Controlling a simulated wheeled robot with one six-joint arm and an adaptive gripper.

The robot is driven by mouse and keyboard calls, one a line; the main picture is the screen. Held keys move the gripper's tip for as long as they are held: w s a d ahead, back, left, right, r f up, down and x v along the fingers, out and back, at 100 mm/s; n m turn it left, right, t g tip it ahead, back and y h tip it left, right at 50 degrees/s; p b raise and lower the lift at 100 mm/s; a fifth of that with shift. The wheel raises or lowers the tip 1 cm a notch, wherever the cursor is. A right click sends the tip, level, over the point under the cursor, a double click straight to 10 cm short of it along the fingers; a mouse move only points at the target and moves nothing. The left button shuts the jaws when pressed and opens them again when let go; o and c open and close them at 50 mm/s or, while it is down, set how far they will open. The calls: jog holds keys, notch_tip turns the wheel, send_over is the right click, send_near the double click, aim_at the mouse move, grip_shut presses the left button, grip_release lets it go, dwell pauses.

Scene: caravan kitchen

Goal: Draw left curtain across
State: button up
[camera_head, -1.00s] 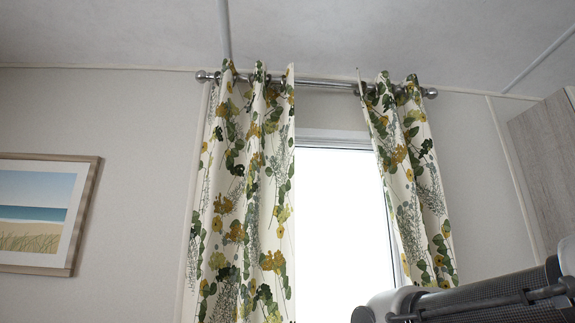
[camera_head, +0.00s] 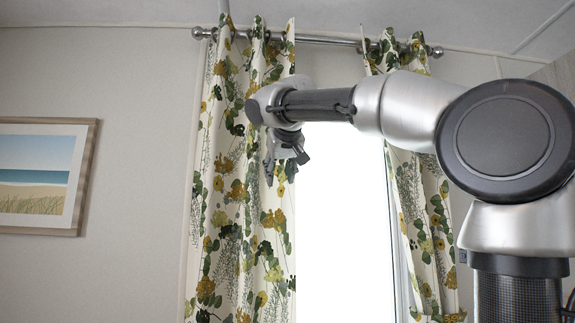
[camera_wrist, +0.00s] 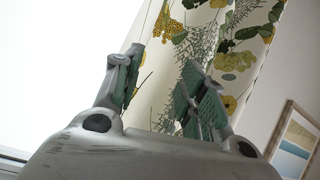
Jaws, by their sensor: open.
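The left curtain (camera_head: 228,205), white with green and yellow leaves and flowers, hangs in folds from the rod at the window's left side. My gripper (camera_head: 285,160) is at its right-hand edge, below the rod, pointing down in the head view. In the wrist view my gripper (camera_wrist: 162,72) has its fingers spread, with the curtain (camera_wrist: 215,30) showing between and beyond them. The curtain's free edge lies near the left finger. I cannot tell whether cloth sits between the pads or only behind them. The right curtain (camera_head: 418,215) hangs bunched, partly hidden by my arm.
The metal curtain rod (camera_head: 325,41) runs above the bright window (camera_head: 340,230). The glass between the curtains is clear of objects, with my arm crossing its upper part. A framed beach picture (camera_head: 40,175) hangs on the wall at left; it also shows in the wrist view (camera_wrist: 296,140).

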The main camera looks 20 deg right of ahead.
notch_tip(320, 180, up, 7)
jog(key=s+d+m+t+h, duration=0.1)
jog(key=s+d+m, duration=0.1)
jog(key=m, duration=0.1)
jog(key=x, duration=0.8)
jog(key=shift+d, duration=0.25)
jog(key=shift+r, duration=0.1)
grip_shut()
